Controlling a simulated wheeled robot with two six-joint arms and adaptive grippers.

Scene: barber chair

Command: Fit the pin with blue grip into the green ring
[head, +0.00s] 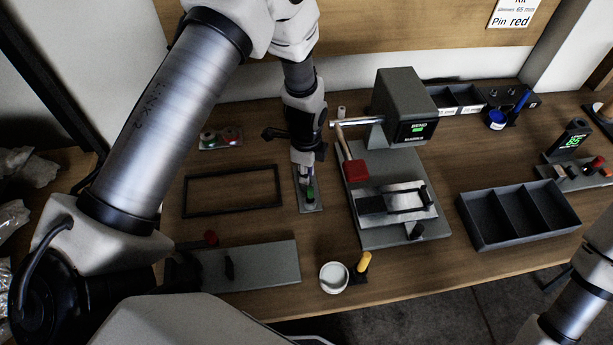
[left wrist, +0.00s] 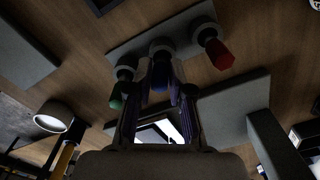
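The pin with blue grip (left wrist: 158,78) stands in a white round seat on a narrow grey plate (left wrist: 184,29), between a green-gripped pin (left wrist: 115,101) and a red-gripped pin (left wrist: 221,56). My left gripper (left wrist: 160,74) points down at it, one finger on each side of the blue grip; I cannot tell if they touch it. In the head view my left gripper (head: 302,176) is over the plate (head: 311,207), with the green-gripped pin (head: 310,193) visible and the other two hidden. A small plate behind left carries a green ring-like part (head: 208,136) and a red one (head: 230,133). My right gripper is out of view.
A grey bending machine (head: 405,100) with a red-headed mallet (head: 355,171) stands close right. An empty black frame (head: 232,207) lies left. A divided dark tray (head: 470,222), white cup (head: 334,278) and yellow-handled tool (head: 363,262) are nearer the front edge.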

